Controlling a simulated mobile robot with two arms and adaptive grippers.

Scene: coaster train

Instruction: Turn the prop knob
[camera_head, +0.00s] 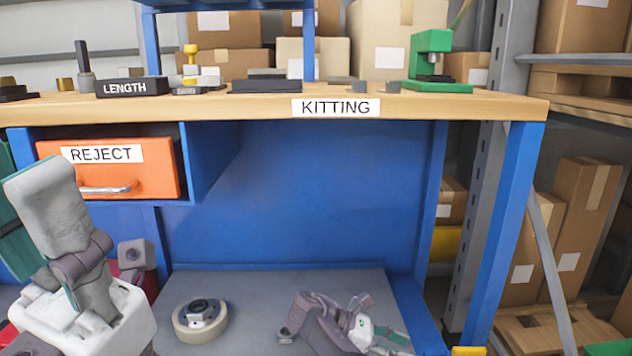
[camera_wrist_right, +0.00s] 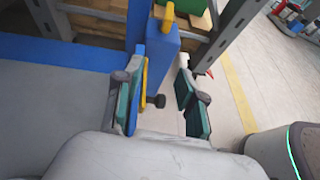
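A small black knob (camera_wrist_right: 157,101) juts to the right from a yellow strip on a blue post (camera_wrist_right: 158,70) in the right wrist view. I take it for the prop knob. My right gripper (camera_wrist_right: 160,104) is open, with one green-padded finger on each side of the knob. The right finger is clearly apart from it; I cannot tell how close the left finger is. In the head view my right gripper (camera_head: 335,326) is at the lower middle, and the knob is not visible.
The bench (camera_head: 230,106) labelled KITTING carries a green press (camera_head: 430,62) and other fixtures. An orange REJECT drawer (camera_head: 110,172) is under its left side. A round roll-like part (camera_head: 200,318) lies on the grey lower surface. Shelf posts and boxes stand at the right.

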